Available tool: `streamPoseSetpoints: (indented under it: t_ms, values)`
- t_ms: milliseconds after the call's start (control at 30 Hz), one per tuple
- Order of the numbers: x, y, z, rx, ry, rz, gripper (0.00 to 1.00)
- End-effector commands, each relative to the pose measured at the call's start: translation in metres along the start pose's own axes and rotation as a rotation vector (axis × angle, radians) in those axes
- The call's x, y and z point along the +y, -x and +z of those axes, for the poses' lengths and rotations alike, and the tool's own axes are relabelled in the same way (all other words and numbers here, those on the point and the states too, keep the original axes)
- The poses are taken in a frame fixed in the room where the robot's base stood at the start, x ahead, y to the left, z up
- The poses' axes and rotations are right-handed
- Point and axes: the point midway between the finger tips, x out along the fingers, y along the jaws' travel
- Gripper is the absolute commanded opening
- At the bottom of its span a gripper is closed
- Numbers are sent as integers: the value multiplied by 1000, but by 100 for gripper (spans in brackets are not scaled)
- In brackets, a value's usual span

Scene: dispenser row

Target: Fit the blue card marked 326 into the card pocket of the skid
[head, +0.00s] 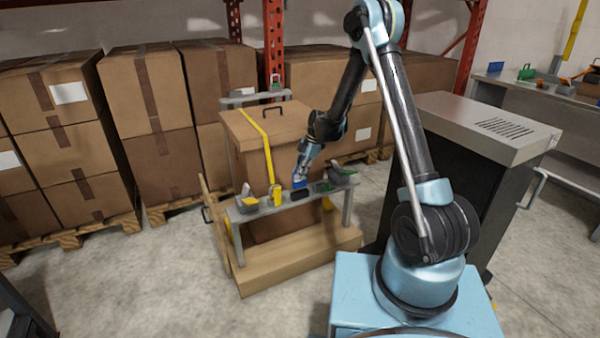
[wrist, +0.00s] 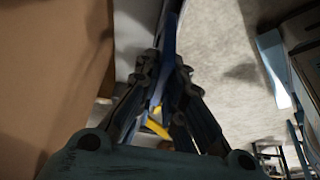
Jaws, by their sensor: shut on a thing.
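My gripper (head: 301,176) reaches down in front of the large carton and is shut on a small blue card (head: 299,184). In the wrist view the blue card (wrist: 169,38) shows as a thin strip between the dark fingers, seen nearly edge-on. Its number cannot be read. The card is just above or at a narrow grey shelf (head: 310,201); whether it touches cannot be told. The wooden skid (head: 300,263) lies below on the floor. I cannot make out its card pocket.
A strapped carton (head: 250,128) stands right behind. Stacked boxes (head: 65,100) fill the left; a dark cabinet (head: 480,150) stands right.

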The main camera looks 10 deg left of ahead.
Motion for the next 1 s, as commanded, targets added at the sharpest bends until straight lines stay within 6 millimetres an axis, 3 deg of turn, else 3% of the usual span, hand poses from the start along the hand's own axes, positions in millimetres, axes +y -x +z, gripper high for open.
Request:
streamPoseSetpoints:
  t_ms: [1000]
  values:
    - [0,-47,19,0,0,0,0]
